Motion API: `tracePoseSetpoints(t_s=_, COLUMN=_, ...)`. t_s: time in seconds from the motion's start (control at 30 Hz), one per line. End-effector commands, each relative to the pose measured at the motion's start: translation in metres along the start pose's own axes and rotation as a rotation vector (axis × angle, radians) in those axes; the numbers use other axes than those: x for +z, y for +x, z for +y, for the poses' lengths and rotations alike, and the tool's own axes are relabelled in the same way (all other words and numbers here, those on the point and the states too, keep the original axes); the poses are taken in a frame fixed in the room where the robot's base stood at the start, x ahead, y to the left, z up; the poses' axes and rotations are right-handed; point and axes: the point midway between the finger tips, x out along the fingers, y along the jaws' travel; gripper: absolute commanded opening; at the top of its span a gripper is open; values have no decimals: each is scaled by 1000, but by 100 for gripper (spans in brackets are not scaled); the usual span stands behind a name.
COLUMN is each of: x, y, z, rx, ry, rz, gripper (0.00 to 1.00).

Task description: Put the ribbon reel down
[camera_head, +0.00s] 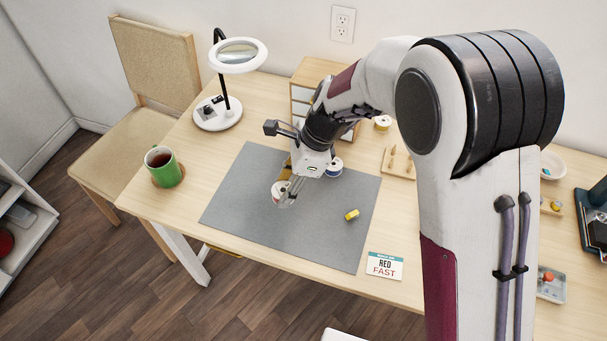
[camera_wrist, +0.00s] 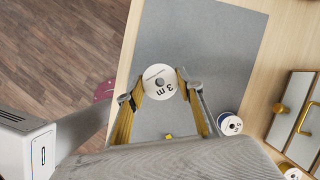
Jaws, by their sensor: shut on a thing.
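The ribbon reel is a white disc printed "3 m" (camera_wrist: 160,82). It also shows in the head view (camera_head: 279,191), over the left part of the grey mat (camera_head: 326,232). My gripper (camera_wrist: 160,88) is shut on this reel, with a fingertip at each side of it. In the head view my gripper (camera_head: 285,193) hides part of the reel. I cannot tell whether the reel touches the mat. The colour of its ribbon is hard to make out.
A blue reel (camera_head: 334,168) stands behind my gripper. A yellow spool (camera_head: 351,215) lies on the mat's right part. A card reading "RED FAST" (camera_head: 384,265) is at the front edge. A green mug (camera_head: 164,168) and a magnifier lamp (camera_head: 218,113) stand left. The mat's front is clear.

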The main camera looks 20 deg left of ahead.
Motion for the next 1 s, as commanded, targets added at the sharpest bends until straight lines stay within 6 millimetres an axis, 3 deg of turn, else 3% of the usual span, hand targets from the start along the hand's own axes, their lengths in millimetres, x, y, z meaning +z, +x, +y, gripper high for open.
tracePoseSetpoints(t_s=0.37, x=3, y=-6, z=-1, rx=-2, ry=0, rz=0, gripper=17)
tracePoseSetpoints(t_s=0.8, x=21, y=-50, z=-1, rx=-3, ry=-1, rz=-1, gripper=17)
tracePoseSetpoints(t_s=1.0, x=2, y=-54, z=-25, rx=-34, ry=83, rz=0, gripper=17)
